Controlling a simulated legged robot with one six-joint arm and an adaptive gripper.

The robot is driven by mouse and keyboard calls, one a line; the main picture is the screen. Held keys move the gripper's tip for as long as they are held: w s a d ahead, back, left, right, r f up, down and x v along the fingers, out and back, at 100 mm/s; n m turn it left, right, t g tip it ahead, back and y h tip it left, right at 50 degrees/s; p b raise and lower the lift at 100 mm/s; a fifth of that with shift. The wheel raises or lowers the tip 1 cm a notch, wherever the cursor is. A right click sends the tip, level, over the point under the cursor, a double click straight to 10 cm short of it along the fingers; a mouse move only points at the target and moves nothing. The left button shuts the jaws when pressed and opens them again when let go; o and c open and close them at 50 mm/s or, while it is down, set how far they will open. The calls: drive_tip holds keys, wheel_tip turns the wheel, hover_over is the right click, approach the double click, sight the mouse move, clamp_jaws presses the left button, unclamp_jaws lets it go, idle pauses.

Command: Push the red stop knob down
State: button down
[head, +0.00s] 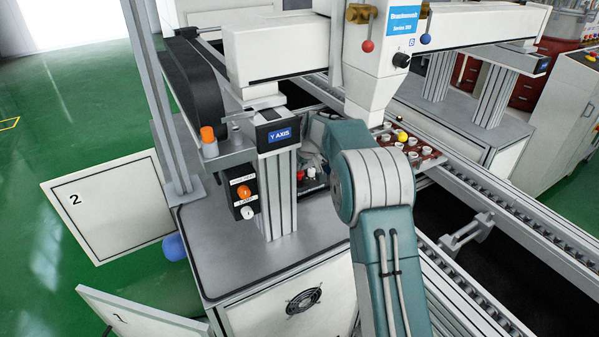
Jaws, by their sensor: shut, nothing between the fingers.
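A small red knob (300,175) shows on a low dark panel behind the grey post, beside a small white part (311,172); it is my best match for the stop knob. Whether it is up or pressed down is too small to tell. My teal and white arm rises from the bottom and bends away toward that panel. My gripper (314,162) is only partly visible, in the gap between the post and my arm. It is shut and empty, close to the red knob; I cannot tell whether they touch.
The grey post with the "Y AXIS" label (280,135) stands just left of the gap. A control box (243,195) with orange and white knobs is on its left. The conveyor rail (500,215) runs right.

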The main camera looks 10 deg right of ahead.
drive_tip(key=shift+f, duration=0.75)
drive_tip(key=shift+r, duration=1.9)
drive_tip(key=shift+s, duration=0.1)
